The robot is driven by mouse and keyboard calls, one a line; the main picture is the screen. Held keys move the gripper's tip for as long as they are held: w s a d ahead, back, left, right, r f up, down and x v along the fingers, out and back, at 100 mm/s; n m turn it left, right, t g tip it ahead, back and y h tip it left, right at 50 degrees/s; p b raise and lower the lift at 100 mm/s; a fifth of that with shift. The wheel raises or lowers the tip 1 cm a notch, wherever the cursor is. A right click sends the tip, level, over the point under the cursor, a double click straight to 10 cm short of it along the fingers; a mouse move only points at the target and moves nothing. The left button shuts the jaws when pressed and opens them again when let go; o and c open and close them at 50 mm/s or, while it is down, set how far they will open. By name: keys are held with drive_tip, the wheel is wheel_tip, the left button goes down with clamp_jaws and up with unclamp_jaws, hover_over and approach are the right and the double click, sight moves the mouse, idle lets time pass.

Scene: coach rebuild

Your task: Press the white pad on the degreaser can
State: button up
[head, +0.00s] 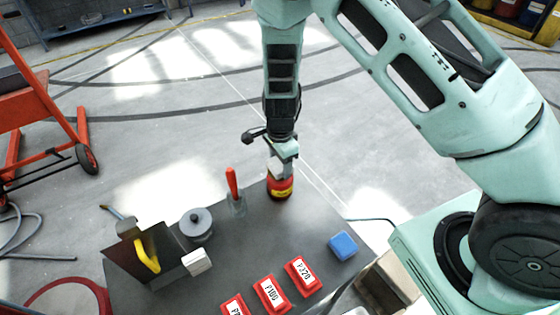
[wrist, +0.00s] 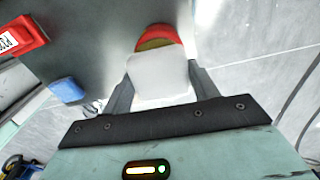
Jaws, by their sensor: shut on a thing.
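The degreaser can (head: 280,188), red with a yellow band, stands on the dark bench top near its far edge. My gripper (head: 281,168) is directly above it, pointing down. In the wrist view my gripper (wrist: 160,90) is shut on the white pad (wrist: 158,74), which sits between the two fingers. The pad covers most of the can's top; the can's red and yellow edge (wrist: 160,36) shows beyond it. I cannot tell whether the pad touches the can or is just above it.
A red-handled brush (head: 233,185) in a clear holder stands left of the can. Red labelled boxes (head: 302,276) and a blue block (head: 343,245) lie nearer.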

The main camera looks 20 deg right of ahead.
sight(280, 163)
idle(0.4)
wheel_tip(280, 163, up, 7)
drive_tip(key=p, duration=0.6)
drive_tip(key=shift+f, duration=0.1)
idle(0.7)
